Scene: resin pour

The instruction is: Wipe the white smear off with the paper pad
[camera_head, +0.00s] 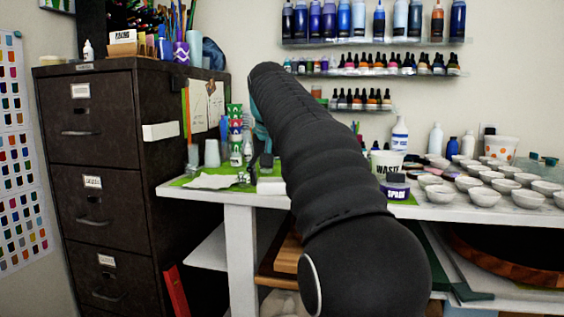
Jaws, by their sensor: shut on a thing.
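My gripper (256,168) is at the left part of the white worktable, low over the green mat (178,184), and is partly hidden behind my dark arm. It is shut on a small white block at its tips, which looks like the paper pad (270,186). The pad is at or just above the table's front edge; I cannot tell whether it touches the surface. A flat, irregular white patch (208,181) lies on the mat to the left of the gripper. I cannot tell whether it is the smear or a sheet of paper.
Bottles and a white cup (212,153) stand close behind and left of the gripper. A dark filing cabinet (100,180) borders the table at left. A purple-labelled jar (395,187), a WASTE tub (387,163) and several white bowls (440,193) crowd the right side.

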